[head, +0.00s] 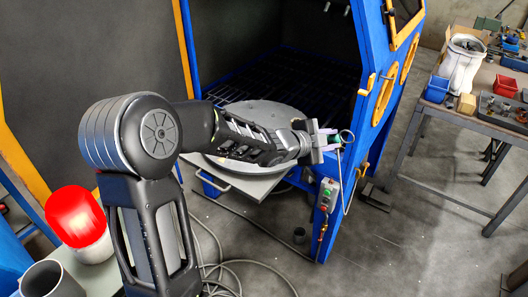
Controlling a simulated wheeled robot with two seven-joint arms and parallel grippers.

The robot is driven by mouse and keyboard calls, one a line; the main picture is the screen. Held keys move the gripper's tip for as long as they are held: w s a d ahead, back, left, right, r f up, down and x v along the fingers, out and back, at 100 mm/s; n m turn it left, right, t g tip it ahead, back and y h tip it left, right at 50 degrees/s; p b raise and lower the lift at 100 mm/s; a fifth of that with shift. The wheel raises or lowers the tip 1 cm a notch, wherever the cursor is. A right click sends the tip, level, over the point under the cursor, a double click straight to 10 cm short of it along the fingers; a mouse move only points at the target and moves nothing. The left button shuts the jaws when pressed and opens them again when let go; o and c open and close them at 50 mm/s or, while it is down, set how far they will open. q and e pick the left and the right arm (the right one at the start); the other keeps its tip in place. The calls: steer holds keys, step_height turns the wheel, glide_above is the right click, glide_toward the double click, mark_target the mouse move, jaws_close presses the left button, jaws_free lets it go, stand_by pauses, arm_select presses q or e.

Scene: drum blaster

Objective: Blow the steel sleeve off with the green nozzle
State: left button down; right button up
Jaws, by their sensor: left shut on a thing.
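My left gripper (328,143) is shut on the green nozzle (337,141), at the right front post of the blue cabinet. Only a small green part of the nozzle shows between the fingers. A ring (347,136) sits right beside it, and a thin pale hose or rod hangs down below. I cannot tell whether the nozzle is still in the ring. A grey hollow cylinder (50,281), perhaps the steel sleeve, stands at the lower left, cut by the picture's edge. My right gripper is not in view.
The blue blasting cabinet (356,90) stands open with a round turntable (265,118). A red-topped white container (76,218) stands near the cylinder. A control box (327,194) hangs below the nozzle. A cluttered workbench (470,118) is at right. Hoses lie on the floor.

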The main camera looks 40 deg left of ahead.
arm_select(q)
steer(key=shift+w+a, duration=0.1)
steer(key=shift+a+r, duration=0.1)
steer(key=shift+a, duration=0.05)
stand_by(0.4)
steer(key=shift+s+a+p, duration=0.4)
steer(key=shift+s+a, duration=0.05)
steer(key=shift+s, duration=0.2)
stand_by(0.5)
steer(key=shift+w+r, duration=0.1)
steer(key=s+d+f+n+y+b, duration=0.2)
steer(key=d+f+n+y, duration=0.1)
steer(key=d+f, duration=0.4)
steer(key=shift+s+d+f+y, duration=0.15)
steer(key=shift+d+f+y, duration=0.15)
steer(key=shift+d+f, duration=0.15)
